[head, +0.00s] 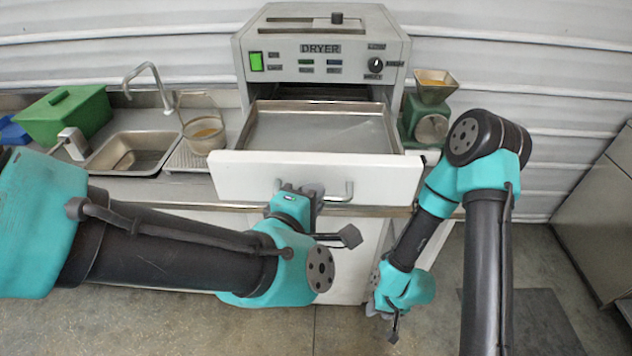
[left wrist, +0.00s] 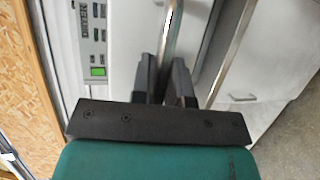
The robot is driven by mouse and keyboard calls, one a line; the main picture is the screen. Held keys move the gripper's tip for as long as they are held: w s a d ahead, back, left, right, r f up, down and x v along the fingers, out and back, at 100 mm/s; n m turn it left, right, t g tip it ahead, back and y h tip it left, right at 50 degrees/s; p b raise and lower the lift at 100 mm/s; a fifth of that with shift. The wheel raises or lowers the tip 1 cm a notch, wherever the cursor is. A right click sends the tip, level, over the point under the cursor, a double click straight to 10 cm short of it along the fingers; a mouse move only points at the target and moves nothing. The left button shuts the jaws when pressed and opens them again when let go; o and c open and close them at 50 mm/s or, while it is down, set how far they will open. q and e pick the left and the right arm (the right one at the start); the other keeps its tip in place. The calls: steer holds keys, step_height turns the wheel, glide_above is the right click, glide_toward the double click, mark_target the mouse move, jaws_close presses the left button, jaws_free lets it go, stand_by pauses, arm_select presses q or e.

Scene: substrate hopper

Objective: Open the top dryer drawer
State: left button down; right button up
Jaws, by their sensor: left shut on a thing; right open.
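The dryer (head: 322,50) stands at the back centre of the counter. Its top drawer (head: 240,178) is pulled out, and its metal tray (head: 310,131) shows from above, bare. The drawer handle (head: 342,192) is a metal bar on the white front. My left gripper (head: 300,192) is at the handle's left part, shut on it. In the left wrist view the two dark fingers (left wrist: 166,80) close around the handle bar (left wrist: 176,35). My right gripper (head: 380,308) hangs low at the right, open and away from the drawer; its fingers are small in the head view.
Floor in front is free.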

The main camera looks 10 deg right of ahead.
mark_target(326, 170)
arm_select(q)
steer(key=shift+s, duration=0.15)
steer(key=c, duration=1.1)
jaws_free()
steer(key=shift+r, duration=0.45)
steer(key=o, duration=0.4)
steer(key=r, duration=0.3)
steer(key=shift+s, duration=0.3)
steer(key=s, duration=0.5)
steer(key=s+a, duration=0.1)
steer(key=s, duration=0.4)
steer(key=s+r, duration=0.1)
steer(key=s, duration=0.4)
steer(key=shift+s+a, duration=0.15)
steer(key=shift+a, duration=0.15)
steer(key=c, duration=0.4)
